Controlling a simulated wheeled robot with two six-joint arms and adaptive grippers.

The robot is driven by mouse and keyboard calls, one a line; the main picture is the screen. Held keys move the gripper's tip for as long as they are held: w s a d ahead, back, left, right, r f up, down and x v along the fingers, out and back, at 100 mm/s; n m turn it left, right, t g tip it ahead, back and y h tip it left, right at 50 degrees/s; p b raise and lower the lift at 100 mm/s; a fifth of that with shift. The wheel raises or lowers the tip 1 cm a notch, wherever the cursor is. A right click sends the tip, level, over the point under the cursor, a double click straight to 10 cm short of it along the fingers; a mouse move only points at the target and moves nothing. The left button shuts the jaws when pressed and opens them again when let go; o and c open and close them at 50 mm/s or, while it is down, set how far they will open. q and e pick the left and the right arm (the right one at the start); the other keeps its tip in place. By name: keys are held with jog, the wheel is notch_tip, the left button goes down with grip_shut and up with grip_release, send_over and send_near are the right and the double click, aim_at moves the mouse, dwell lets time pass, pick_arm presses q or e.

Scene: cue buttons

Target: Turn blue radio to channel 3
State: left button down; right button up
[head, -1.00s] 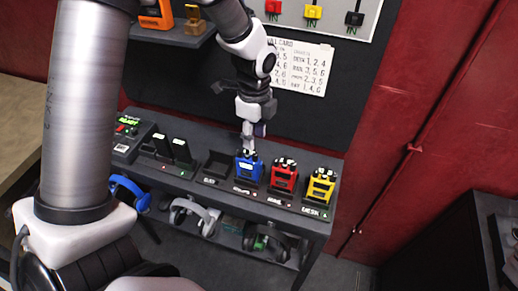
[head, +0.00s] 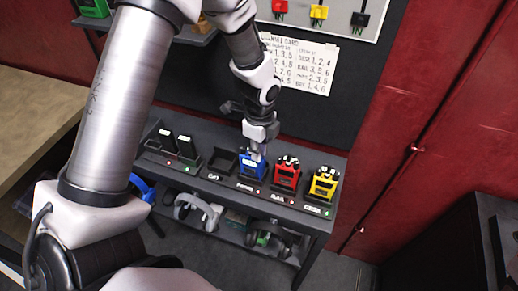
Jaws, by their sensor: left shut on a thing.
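The blue radio (head: 252,167) stands upright in its dock on the dark shelf, left of the red radio (head: 287,173). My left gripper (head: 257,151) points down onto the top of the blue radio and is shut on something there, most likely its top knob. The fingertips and the knob are too small to tell apart, and the channel setting cannot be read. My right gripper is not in view.
The yellow radio (head: 323,186) stands in the dock at the right end. An empty dock (head: 222,163) is left of the blue radio. Headsets (head: 197,211) sit on the lower shelf. A signal card (head: 300,64) hangs on the wall behind.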

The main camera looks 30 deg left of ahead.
pick_arm(q)
jog(key=n, duration=0.4)
jog(key=shift+n, duration=0.4)
jog(key=c, duration=1.1)
grip_release()
notch_tip(320, 180, up, 12)
jog(key=shift+w, duration=0.15)
